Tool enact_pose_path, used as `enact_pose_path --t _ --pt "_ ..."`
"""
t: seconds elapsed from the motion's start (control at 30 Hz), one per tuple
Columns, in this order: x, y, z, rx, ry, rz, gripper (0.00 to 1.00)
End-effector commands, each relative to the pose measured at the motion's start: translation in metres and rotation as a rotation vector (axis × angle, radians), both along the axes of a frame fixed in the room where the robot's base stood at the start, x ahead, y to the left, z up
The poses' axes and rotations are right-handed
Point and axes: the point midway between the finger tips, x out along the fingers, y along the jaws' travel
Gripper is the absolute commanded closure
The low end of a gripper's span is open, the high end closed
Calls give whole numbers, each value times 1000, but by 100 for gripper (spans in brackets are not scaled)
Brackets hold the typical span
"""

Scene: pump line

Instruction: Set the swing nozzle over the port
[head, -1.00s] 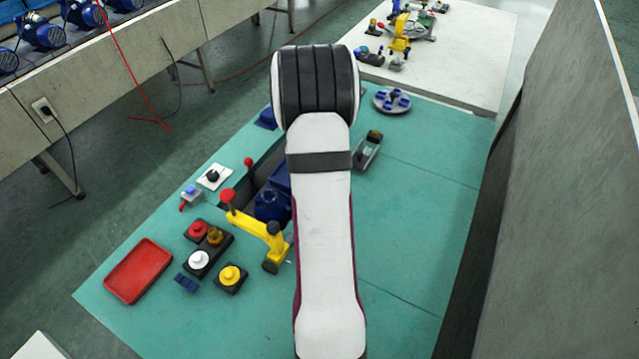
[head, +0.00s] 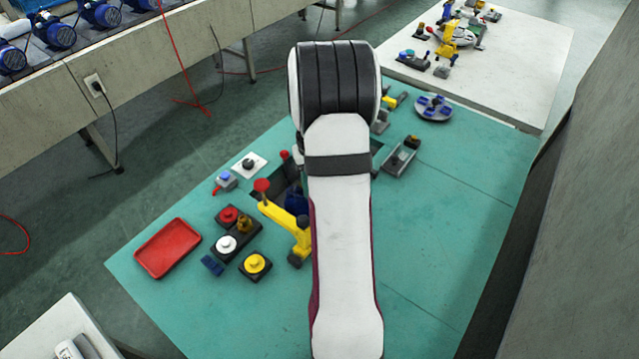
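A yellow arm (head: 285,218) with a red knob (head: 262,185) on its upper left end stands left of my arm in the head view. I take it to be the swing nozzle. Its lower right end meets a dark foot beside my arm link. A dark blue body (head: 296,200) shows partly behind it, beside a dark opening in the table. I cannot make out the port; my arm covers much of that area. My gripper is hidden behind my arm's large white and black joint, so its fingers and its distance from the nozzle do not show.
Left of the nozzle on the green table (head: 440,230) are a red tray (head: 168,248), a block with red and white knobs (head: 226,244) and a yellow knob (head: 255,263). A grey tray (head: 400,160) and round disc (head: 433,107) stand right. The table's right side is clear.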

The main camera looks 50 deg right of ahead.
Motion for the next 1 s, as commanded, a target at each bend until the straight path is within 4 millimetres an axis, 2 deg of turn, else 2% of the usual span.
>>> enact_pose_path --t 0.53,0.57,0.7,0.73,1.0 --pt "2 3 1 1 -2 25 100" --pt "2 3 1 1 -2 25 65" --pt "2 3 0 1 -2 24 40" --pt "2 3 0 0 -1 24 36" --pt "1 2 1 -1 -1 24 36"
